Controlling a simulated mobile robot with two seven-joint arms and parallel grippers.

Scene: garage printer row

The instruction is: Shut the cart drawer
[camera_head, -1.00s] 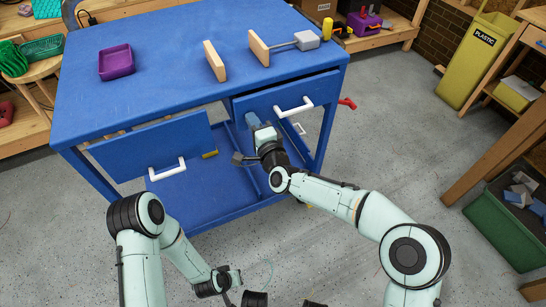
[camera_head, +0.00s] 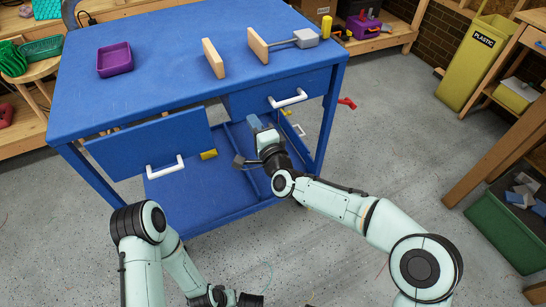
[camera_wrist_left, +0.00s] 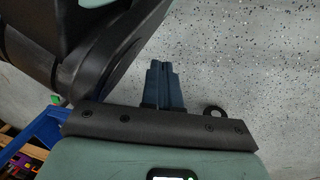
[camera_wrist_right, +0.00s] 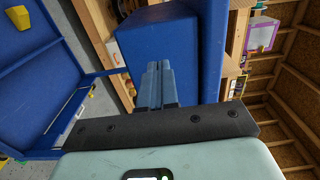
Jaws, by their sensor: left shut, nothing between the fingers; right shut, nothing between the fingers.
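The blue cart (camera_head: 130,75) has two drawers under its top. The right drawer (camera_head: 255,99), with a white handle (camera_head: 288,98), sits close under the top's edge, with no clear dark gap above it. The left drawer (camera_head: 140,143) has its own white handle (camera_head: 165,168), and a narrow gap with wood-coloured bits shows above its front. My right gripper (camera_head: 253,122) is shut and empty at the right drawer's lower front; in the right wrist view its fingertips (camera_wrist_right: 160,66) meet or nearly meet a blue face. My left gripper (camera_wrist_left: 164,66) is shut and empty over the floor.
A purple tray (camera_head: 115,59), two wooden blocks (camera_head: 213,58) and a grey-headed mallet (camera_head: 305,38) are on the cart top. A yellow bin (camera_head: 475,60) and green crate (camera_head: 510,225) stand at right. Floor before the cart is clear.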

